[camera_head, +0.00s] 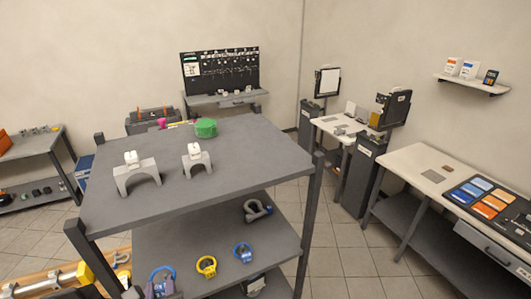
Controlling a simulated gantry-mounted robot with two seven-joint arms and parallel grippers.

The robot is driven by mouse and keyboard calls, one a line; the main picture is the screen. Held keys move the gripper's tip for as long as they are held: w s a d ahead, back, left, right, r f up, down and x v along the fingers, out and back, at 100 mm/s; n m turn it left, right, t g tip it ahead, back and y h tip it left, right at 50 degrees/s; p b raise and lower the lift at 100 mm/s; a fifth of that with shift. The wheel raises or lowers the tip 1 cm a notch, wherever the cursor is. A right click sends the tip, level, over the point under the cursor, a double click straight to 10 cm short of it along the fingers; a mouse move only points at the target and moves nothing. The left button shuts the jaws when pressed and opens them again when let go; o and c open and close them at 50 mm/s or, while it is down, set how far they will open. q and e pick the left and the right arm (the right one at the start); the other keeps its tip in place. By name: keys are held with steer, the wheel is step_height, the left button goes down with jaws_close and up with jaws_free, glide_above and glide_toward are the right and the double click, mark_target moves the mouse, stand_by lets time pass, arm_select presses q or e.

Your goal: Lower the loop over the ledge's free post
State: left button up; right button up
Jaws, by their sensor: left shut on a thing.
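My left gripper (137,291) is low at the bottom left, beside the lower shelf, and is partly cut off by the frame edge. It is shut on a blue-purple loop (161,272), whose ring stands up at the shelf's front left. A yellow loop (206,265) and a smaller blue loop (243,252) sit to its right on the lower shelf (190,238). A dark grey loop (257,209) lies farther back. I cannot make out a bare post or which ledge is meant. My right gripper is not in view.
The grey rack's upper shelf (240,157) overhangs the lower one, with corner legs (309,220) beside it. Two grey arches (137,176) and a green piece (206,128) stand on top. A pale side table (412,170) stands right, past open floor.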

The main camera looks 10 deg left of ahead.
arm_select(q)
steer(key=w+d+r+m+t+h, duration=0.1)
steer(key=w+d+r+m+h, duration=0.1)
steer(key=w, duration=0.3)
steer(key=w+d+r+m+t+h+p, duration=0.1)
steer(key=w+d+r+m+h, duration=0.2)
steer(key=w+r+m+h, duration=0.1)
steer(key=shift+w+r+h, duration=0.6)
steer(key=shift+w+r, duration=0.1)
steer(key=shift+w, duration=0.3)
steer(key=shift+d, duration=0.1)
